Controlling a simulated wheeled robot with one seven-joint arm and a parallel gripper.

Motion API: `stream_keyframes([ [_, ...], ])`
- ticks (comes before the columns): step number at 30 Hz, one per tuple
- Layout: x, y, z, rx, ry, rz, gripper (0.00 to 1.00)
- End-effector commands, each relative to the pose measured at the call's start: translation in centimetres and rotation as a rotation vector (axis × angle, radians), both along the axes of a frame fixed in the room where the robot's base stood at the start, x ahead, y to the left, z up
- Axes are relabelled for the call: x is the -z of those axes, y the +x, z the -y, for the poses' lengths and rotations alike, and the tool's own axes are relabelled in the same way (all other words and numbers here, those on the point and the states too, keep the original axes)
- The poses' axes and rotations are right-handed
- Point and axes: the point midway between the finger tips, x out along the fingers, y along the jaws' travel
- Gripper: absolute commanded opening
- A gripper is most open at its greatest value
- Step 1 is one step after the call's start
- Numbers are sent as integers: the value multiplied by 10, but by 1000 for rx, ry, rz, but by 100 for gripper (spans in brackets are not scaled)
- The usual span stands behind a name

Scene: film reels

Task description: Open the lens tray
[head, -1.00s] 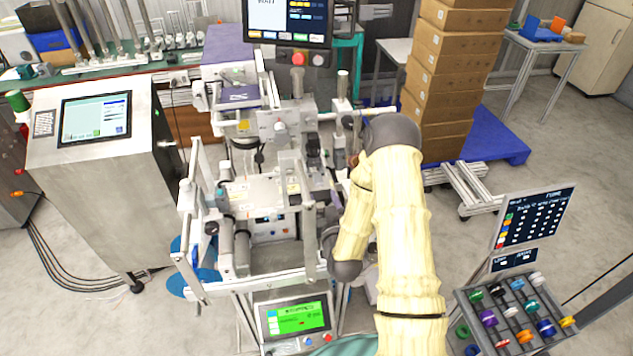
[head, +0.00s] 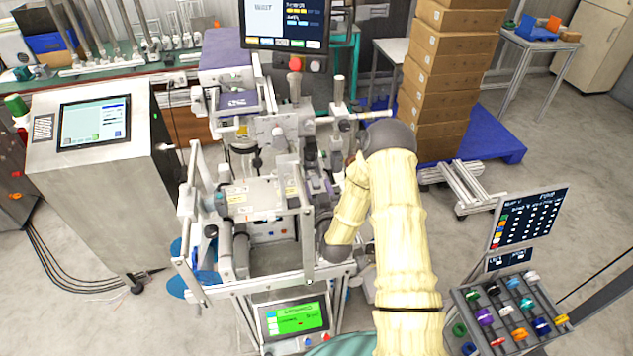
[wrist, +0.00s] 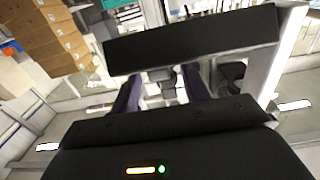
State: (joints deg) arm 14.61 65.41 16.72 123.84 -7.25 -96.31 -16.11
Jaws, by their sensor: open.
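A white-framed machine (head: 183,215) stands in the middle of the head view, with pale flat panels (head: 255,197) and a dark recess in front of them. I cannot tell surely which part is the lens tray. My gripper (head: 322,212) is at the machine's right side, mostly hidden by my arm and the frame. A small grey part (wrist: 163,77) shows in this gap, with purple-grey strips on both sides. I cannot tell whether the jaws touch it.
A white upright post (head: 307,235) stands close to my gripper. A green-lit screen (head: 297,318) is below the machine. Stacked boxes (head: 437,100) stand behind on a blue pallet (head: 505,147). A rack of coloured reels (head: 512,315) is at the lower right.

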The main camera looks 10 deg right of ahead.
Motion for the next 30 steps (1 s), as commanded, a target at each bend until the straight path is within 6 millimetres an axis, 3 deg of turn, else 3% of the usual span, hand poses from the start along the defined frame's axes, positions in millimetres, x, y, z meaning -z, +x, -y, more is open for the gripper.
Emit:
stream_keyframes([
  [5,-1,14,0,0,0,0,45],
  [13,0,15,0,0,0,0,45],
  [14,0,15,0,0,0,0,44],
  [21,0,15,0,0,1,0,0],
  [30,1,15,-1,-2,0,0,0],
])
